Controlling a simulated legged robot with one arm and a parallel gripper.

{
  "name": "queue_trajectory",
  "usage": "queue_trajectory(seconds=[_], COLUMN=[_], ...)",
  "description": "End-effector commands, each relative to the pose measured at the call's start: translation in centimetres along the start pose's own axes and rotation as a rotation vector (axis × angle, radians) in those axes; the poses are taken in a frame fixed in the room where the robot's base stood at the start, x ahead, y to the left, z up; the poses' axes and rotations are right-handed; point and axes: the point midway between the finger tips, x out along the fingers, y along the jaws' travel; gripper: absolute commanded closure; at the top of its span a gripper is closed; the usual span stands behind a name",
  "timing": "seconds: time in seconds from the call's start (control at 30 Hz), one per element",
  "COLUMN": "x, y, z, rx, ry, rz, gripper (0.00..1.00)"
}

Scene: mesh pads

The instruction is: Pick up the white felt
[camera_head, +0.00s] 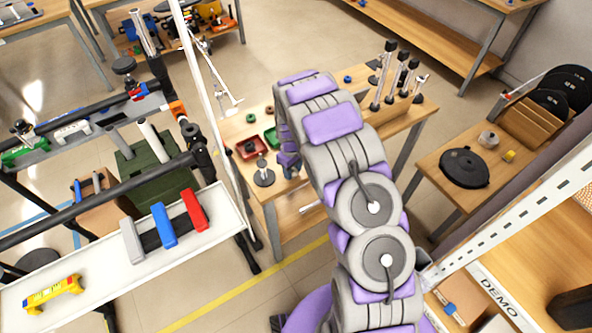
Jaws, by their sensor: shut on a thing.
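My purple and grey arm rises from the bottom of the view and bends over a wooden table (330,195). My gripper (290,166) is small and partly hidden behind the arm, low at the table's left part. It is shut on a small pale thing (292,173), of which only a little shows. I cannot tell its shape or whether it is the white felt. No other thing in view is clearly a white felt.
A red tray (251,147) and a disc-based stand (263,173) are left of my gripper. Several dark-topped posts (390,78) stand at the table's back right. A white rack shelf (100,262) is at left. A black round pad (465,167) lies on the right table.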

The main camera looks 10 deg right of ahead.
Motion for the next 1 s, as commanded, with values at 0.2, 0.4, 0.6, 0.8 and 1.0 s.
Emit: queue_trajectory(seconds=[0.2, 0.4, 0.6, 0.8, 1.0], x=[-2.2, -2.8, -3.2, -3.3, -4.2], y=[-1.2, -5.8, -11.2, -14.4, -14.6], z=[0.3, 0.9, 1.1, 1.2, 0.7], rx=[-0.004, -0.004, -0.004, -0.004, 0.005], ry=[0.001, 0.005, 0.002, 0.001, 0.008], rz=[-0.006, -0.011, -0.006, -0.003, -0.007], gripper=[0.86, 0.86, 0.86, 0.86, 0.86])
